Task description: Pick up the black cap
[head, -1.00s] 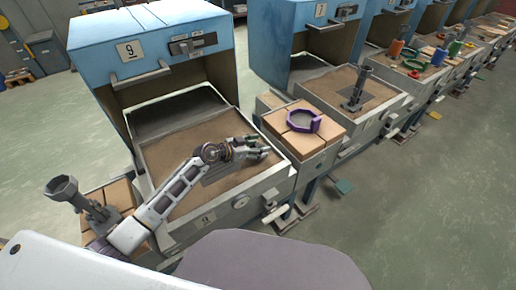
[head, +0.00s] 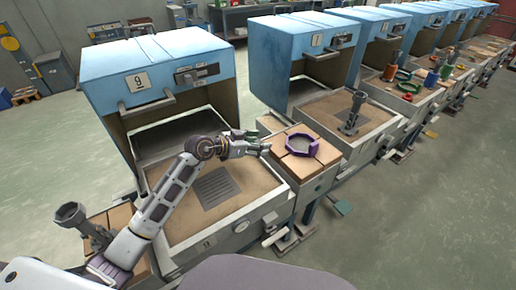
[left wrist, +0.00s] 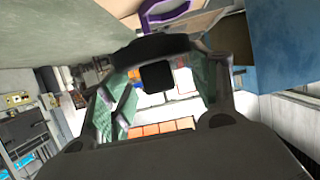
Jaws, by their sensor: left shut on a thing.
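The black cap (left wrist: 157,77) shows in the left wrist view as a small dark square between the fingers of my left gripper. My left gripper (head: 262,145) is shut on it, above the right edge of the sand bed of station 9. In the head view the cap is too small or hidden to make out. My right gripper is in neither view.
A purple ring-shaped clamp (head: 301,146) lies on tan blocks just right of my left gripper. A blue hood (head: 150,75) marked 9 stands behind. A grey funnel-topped stand (head: 85,222) is at left. A dark grate (head: 214,187) lies in the sand bed.

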